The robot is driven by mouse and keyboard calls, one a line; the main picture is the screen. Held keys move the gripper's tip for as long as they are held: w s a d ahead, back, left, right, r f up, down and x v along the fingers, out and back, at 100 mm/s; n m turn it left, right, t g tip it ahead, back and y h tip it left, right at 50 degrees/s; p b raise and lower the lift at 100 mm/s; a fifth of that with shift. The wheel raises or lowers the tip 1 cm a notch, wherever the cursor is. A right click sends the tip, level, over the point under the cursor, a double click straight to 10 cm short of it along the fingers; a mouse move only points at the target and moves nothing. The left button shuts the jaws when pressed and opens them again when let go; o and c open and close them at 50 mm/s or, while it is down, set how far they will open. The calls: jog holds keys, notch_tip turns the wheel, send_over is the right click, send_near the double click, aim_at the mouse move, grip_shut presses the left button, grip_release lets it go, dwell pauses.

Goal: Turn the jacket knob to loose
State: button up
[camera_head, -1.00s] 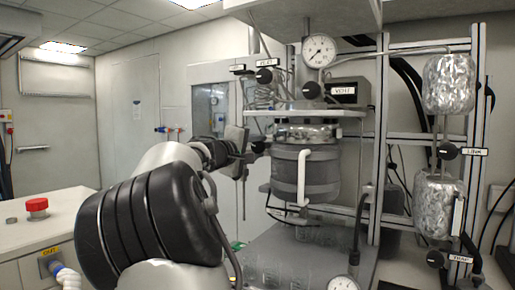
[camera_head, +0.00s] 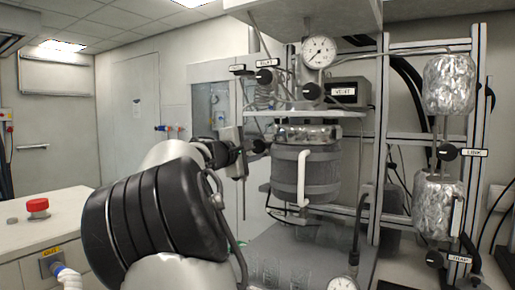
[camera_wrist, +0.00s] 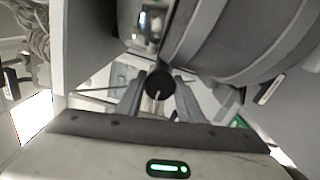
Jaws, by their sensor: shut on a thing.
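The jacket knob (camera_wrist: 160,84) is a small round black knob with a pale pointer line, in the middle of the wrist view. My gripper (camera_wrist: 159,92) has one finger on each side of it and is shut on it. In the head view the knob (camera_head: 258,146) shows at the left of the grey-jacketed reactor vessel (camera_head: 283,178), with my gripper (camera_head: 246,151) reaching it from the left. The knob's label cannot be read in either view.
Other black knobs, such as the vent knob (camera_head: 311,91), sit above the vessel beside a pressure gauge (camera_head: 319,51). Metal frame posts and foil-wrapped cylinders (camera_head: 448,84) stand at the right. A bench with a red button (camera_head: 37,206) is at the left.

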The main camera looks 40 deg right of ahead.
jog(key=o, duration=1.1)
jog(key=shift+c, duration=0.2)
jog(key=b+v, duration=0.1)
jog(key=v, duration=1.6)
jog(key=shift+a, duration=0.2)
